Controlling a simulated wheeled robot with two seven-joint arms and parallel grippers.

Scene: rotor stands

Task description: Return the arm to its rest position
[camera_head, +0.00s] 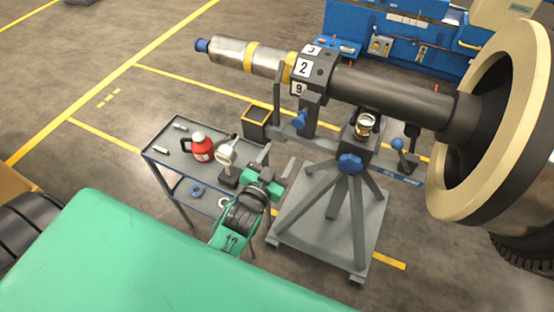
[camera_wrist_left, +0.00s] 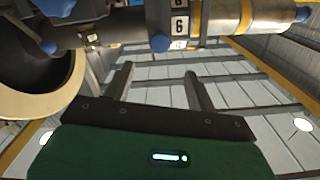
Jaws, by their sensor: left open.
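My left gripper (camera_head: 277,182) is in the middle of the head view, at the end of my green and black arm, between the grey cart and the rotor stand. In the left wrist view its two dark fingers (camera_wrist_left: 157,76) are spread apart with nothing between them. The rotor (camera_head: 390,94), a long dark and silver shaft, lies above and beyond the gripper, apart from it. The shaft also runs across the top of the left wrist view (camera_wrist_left: 215,18). My right gripper is not in view.
The grey cart (camera_head: 170,141) carries a red container (camera_head: 201,148) and a pale round-headed item (camera_head: 226,155). The rotor stand (camera_head: 330,225) has splayed legs on a flat base. A large cream-rimmed wheel (camera_head: 440,200) is at right. A blue bench (camera_head: 400,37) stands behind. Floor at left is clear.

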